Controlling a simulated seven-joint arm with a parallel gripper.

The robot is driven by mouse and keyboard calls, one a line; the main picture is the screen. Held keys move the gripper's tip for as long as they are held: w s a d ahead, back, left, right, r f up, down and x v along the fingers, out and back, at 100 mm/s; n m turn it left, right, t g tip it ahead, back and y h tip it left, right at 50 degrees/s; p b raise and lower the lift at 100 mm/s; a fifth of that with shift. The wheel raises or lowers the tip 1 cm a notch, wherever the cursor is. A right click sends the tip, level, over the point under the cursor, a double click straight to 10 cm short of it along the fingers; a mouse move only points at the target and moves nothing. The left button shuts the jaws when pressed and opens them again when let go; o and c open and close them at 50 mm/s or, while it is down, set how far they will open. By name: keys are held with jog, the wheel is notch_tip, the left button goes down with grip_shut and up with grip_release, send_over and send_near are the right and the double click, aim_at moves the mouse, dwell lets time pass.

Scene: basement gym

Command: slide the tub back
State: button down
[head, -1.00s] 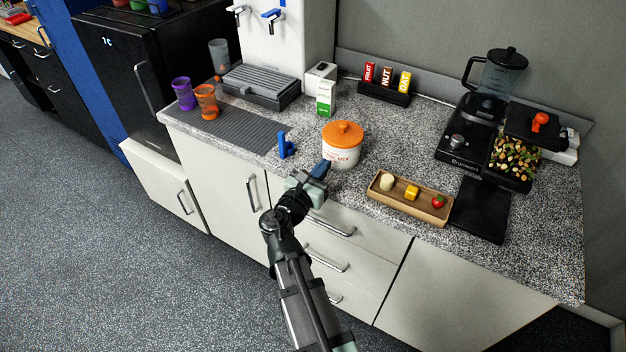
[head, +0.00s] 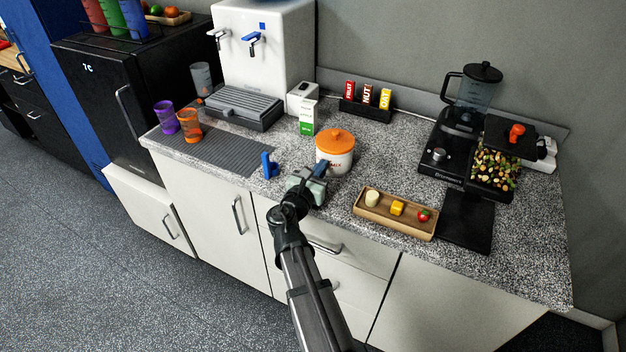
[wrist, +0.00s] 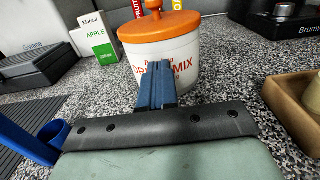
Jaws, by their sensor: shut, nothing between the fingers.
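The tub (head: 335,158) is white with an orange knobbed lid and red lettering ending in "MIX". It stands upright on the speckled counter. It also fills the upper middle of the wrist view (wrist: 185,62). My gripper (head: 321,168) is low at the tub's front side. In the wrist view its blue fingers (wrist: 157,70) are together, with nothing between them, and their tips meet the tub's front wall in the picture. They appear to touch it, and they hide part of the lettering.
A green-and-white carton (head: 308,118) stands behind and left of the tub; a bar rack (head: 366,113) is behind it. A blue holder (head: 269,166) stands left of my gripper. A wooden tray (head: 377,219) is at front right. Bare counter lies behind and right of the tub.

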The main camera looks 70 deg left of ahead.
aim_at(339, 142)
jog(key=x, duration=1.2)
jog(key=shift+w+a, duration=0.2)
jog(key=shift+a, duration=0.1)
